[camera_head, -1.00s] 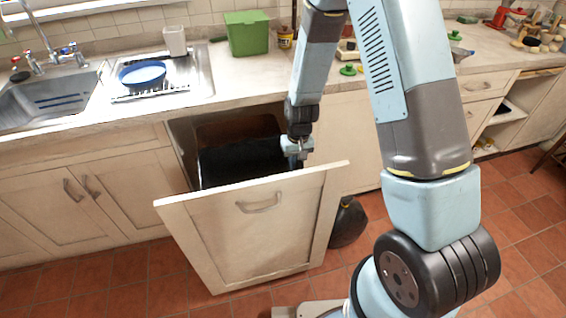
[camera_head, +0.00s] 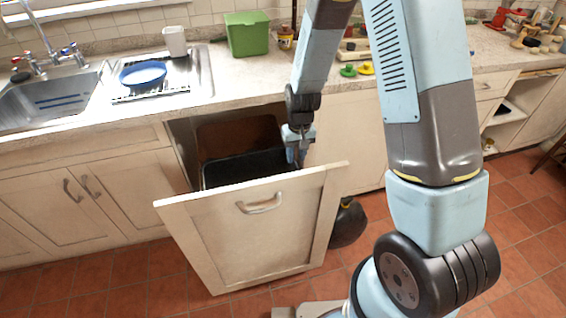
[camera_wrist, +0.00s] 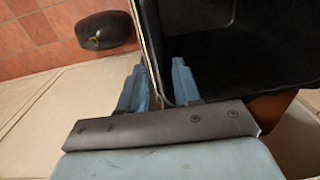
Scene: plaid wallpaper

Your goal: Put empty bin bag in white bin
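A white pull-out bin cabinet (camera_head: 245,235) stands tilted open below the counter. A black lining (camera_head: 245,168) fills its inside; I cannot tell bag from bin wall. In the wrist view the black interior (camera_wrist: 225,45) is at the upper right. My gripper (camera_head: 297,158) is at the right side of the opening, pointing down. In the wrist view its two blue fingers (camera_wrist: 158,65) are apart, one on each side of a thin edge at the opening. No grip on that edge is visible. A black rounded object (camera_head: 348,224), perhaps a bag, lies on the floor right of the cabinet; it also shows in the wrist view (camera_wrist: 105,30).
The counter (camera_head: 235,88) runs above the opening. On it are a green container (camera_head: 246,34), a blue plate (camera_head: 143,73) on a rack and the sink (camera_head: 50,100). The red tiled floor (camera_head: 100,285) is clear in front of the cabinets.

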